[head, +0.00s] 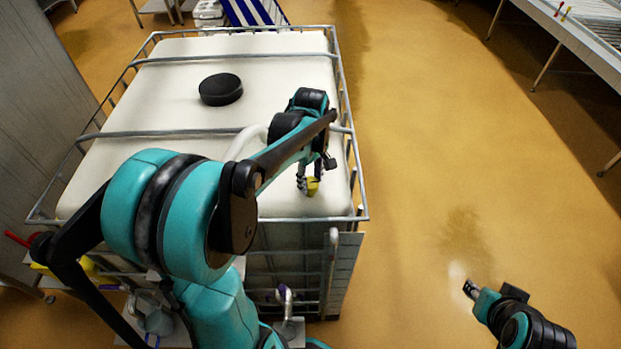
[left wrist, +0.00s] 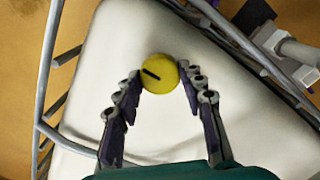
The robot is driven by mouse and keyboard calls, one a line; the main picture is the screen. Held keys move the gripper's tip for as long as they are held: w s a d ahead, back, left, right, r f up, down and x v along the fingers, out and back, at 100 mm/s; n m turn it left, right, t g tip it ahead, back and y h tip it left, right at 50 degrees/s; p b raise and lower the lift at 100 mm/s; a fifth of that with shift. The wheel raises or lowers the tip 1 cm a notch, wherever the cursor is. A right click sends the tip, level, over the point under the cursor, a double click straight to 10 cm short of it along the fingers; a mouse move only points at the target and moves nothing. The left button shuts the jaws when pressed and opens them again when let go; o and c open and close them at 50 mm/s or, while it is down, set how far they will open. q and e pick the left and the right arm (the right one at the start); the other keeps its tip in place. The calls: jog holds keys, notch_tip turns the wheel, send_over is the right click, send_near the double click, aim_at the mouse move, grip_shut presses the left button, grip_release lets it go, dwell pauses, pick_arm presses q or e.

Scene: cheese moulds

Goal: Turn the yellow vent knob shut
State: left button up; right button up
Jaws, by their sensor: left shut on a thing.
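The yellow vent knob (head: 313,187) stands on top of the white caged tank (head: 180,85), near its front right corner. In the left wrist view the knob (left wrist: 160,74) is round with a dark slot mark on its top, pointing toward the upper left. My left gripper (head: 307,184) reaches down over the tank and is shut on the knob; in the left wrist view its fingers (left wrist: 160,85) touch both sides of it. My right gripper (head: 470,288) hangs over the floor at the lower right; its fingertips are too small to judge.
A black lid (head: 220,89) sits on the tank top. Grey cage bars (head: 215,131) cross the tank and frame its edges. The yellow floor (head: 440,150) to the right is clear. A table (head: 575,45) stands at the upper right.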

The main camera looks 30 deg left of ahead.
pick_arm(q)
jog(key=shift+m, duration=0.3)
jog(key=m, duration=0.3)
jog(key=shift+m, duration=0.3)
jog(key=m+b, duration=0.1)
jog(key=m, duration=0.3)
jog(key=shift+m, duration=0.3)
jog(key=m, duration=0.4)
jog(key=shift+m, duration=2.5)
jog(key=o, duration=1.2)
jog(key=shift+c, duration=0.2)
